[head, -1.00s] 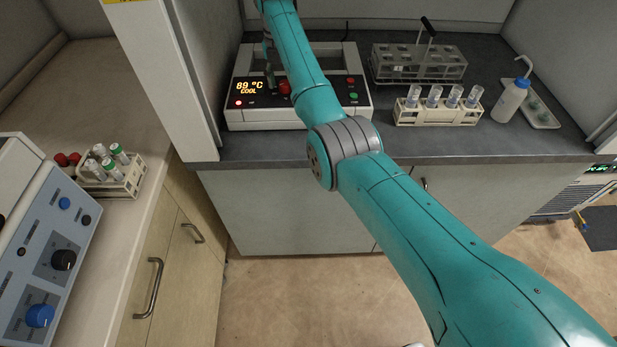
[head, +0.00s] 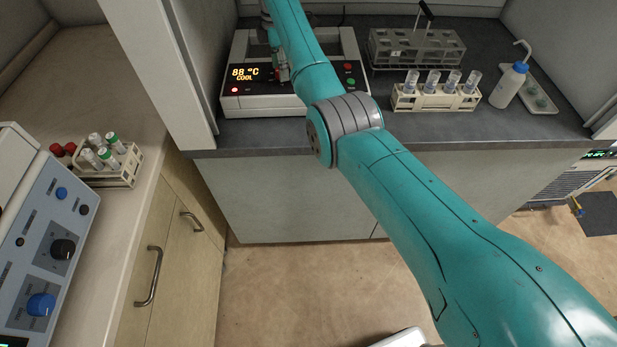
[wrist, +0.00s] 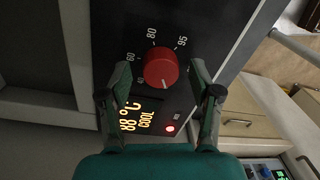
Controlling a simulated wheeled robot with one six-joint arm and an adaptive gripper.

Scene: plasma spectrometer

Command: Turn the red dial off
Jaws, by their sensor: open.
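The red dial (wrist: 161,67) shows in the wrist view on a dark panel, with numbers such as 60, 80 and 95 around it. A pale mark on its face points toward the picture's bottom. My gripper (wrist: 161,74) is open, with one finger on each side of the dial. I cannot tell whether either finger touches it. In the head view my gripper (head: 281,69) is at the front panel of the white hot-plate device (head: 275,104) and mostly covers the dial. The device's display (head: 244,74) reads 88 °C COOL.
A lit red lamp (wrist: 170,129) sits by the display. To the device's right are a rack of vials (head: 436,100), a clear rack (head: 416,48) and a wash bottle (head: 509,84). A blue-panelled instrument (head: 40,250) and a tube rack (head: 105,172) stand on the left bench.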

